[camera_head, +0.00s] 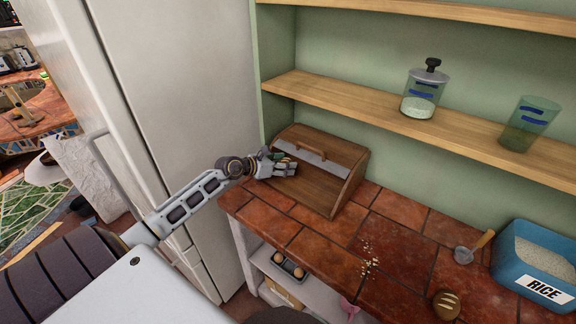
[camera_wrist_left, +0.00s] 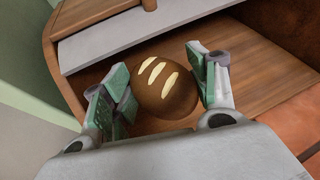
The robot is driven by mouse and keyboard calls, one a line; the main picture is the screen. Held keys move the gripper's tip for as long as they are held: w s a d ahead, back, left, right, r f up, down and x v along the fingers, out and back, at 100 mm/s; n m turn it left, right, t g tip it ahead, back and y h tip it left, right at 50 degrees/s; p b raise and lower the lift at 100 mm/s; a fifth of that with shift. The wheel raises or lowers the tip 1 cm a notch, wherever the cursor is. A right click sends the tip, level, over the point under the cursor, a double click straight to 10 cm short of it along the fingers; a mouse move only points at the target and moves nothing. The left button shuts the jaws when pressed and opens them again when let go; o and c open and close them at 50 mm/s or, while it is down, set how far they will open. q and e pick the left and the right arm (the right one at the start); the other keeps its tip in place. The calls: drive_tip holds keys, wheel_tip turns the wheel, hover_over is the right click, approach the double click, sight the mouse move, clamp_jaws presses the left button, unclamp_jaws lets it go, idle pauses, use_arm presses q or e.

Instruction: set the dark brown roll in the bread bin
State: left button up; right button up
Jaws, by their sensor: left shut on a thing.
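The dark brown roll (camera_wrist_left: 166,92), with pale slashes on top, sits between the fingers of my left gripper (camera_wrist_left: 160,95) in the left wrist view. The gripper is shut on it. In the head view my left gripper (camera_head: 284,168) is at the open front of the wooden bread bin (camera_head: 345,188), and I cannot make out the roll there. In the wrist view the roll is over the bin's wooden floor (camera_wrist_left: 255,78), below the grey edge strip. I cannot tell whether it touches the floor. My right gripper is not in view.
A lighter scored roll (camera_head: 446,305), a small scoop (camera_head: 466,254) and a blue rice tub (camera_head: 535,262) are on the tiled counter at right. Crumbs (camera_head: 370,260) lie mid-counter. A wooden shelf (camera_head: 375,108) with jars hangs above. The fridge (camera_head: 180,120) stands left of the bin.

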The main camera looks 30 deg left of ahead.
use_arm(q)
drive_tip(key=shift+w+d+r, duration=0.1)
drive_tip(key=shift+w+d, duration=0.1)
drive_tip(key=shift+w, duration=0.3)
drive_tip(key=shift+w+d, duration=0.2)
drive_tip(key=shift+w, duration=0.25)
drive_tip(key=shift+f, duration=0.8)
drive_tip(key=shift+f, duration=0.65)
drive_tip(key=o, duration=1.2)
drive_tip(key=shift+r, duration=0.2)
drive_tip(key=shift+r, duration=0.45)
drive_tip(key=shift+s, duration=0.2)
drive_tip(key=shift+b+v, duration=0.3)
drive_tip(key=shift+v, duration=5.6)
